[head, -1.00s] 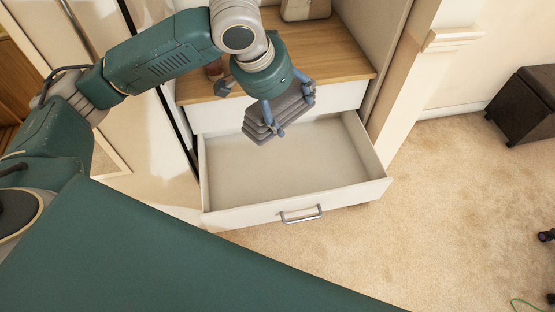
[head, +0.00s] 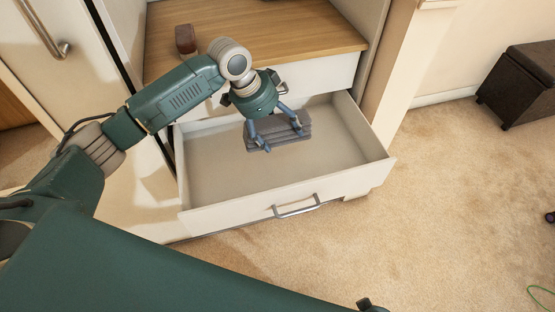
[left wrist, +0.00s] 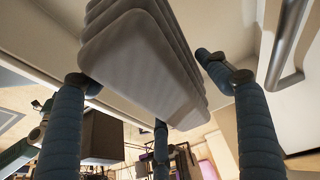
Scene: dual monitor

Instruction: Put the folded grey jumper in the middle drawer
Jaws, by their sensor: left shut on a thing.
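The folded grey jumper (head: 292,130) is a neat stack of layers. My left gripper (head: 272,140) is shut on it, fingers pointing down. In the head view the jumper is within the outline of the open white drawer (head: 225,168), towards its back and right of its middle. I cannot tell whether it touches the drawer floor. The drawer is pulled out below a shut drawer front (head: 320,76) and otherwise looks empty. In the left wrist view the jumper (left wrist: 140,55) fills the top middle, between the blue-grey fingers (left wrist: 160,105). My right gripper is not seen.
The wooden top (head: 270,35) of the drawer unit holds a small brown object (head: 185,40). A tall white door with a handle (head: 45,35) stands at left, and a pale pillar (head: 405,70) at right. A dark stool (head: 520,85) stands on open carpet.

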